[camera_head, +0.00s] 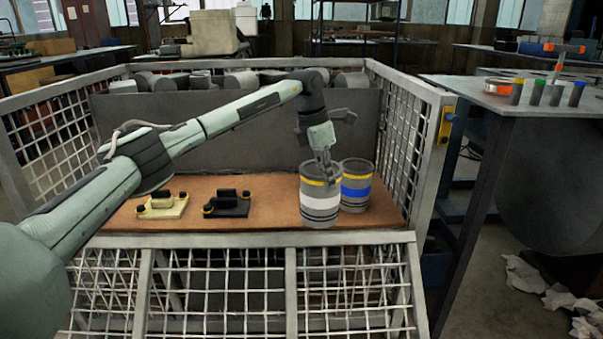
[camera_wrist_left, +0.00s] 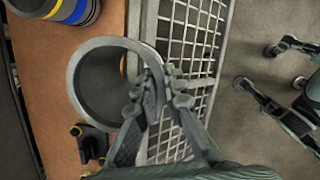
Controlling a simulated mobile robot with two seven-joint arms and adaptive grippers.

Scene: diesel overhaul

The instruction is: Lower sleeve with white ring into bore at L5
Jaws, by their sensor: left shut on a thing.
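The sleeve with the white ring (camera_head: 320,202) is a grey cylinder with a yellow band near its top. It is upright at the front right of the brown board, and I cannot tell whether it touches the board. My left gripper (camera_head: 324,180) is shut on its rim from above. The left wrist view shows the fingers (camera_wrist_left: 160,95) on the rim of the open sleeve (camera_wrist_left: 74,92). A sleeve with a blue ring (camera_head: 357,188) stands right behind it and also shows in the left wrist view (camera_wrist_left: 72,10). My right gripper and the bore at L5 are not in view.
A cream fixture (camera_head: 163,206) and a black fixture (camera_head: 227,204) sit on the brown board (camera_head: 270,212). A wire-mesh crate (camera_head: 290,240) surrounds it, with several grey cylinders at the back. A grey table (camera_head: 540,103) at right holds small coloured cylinders.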

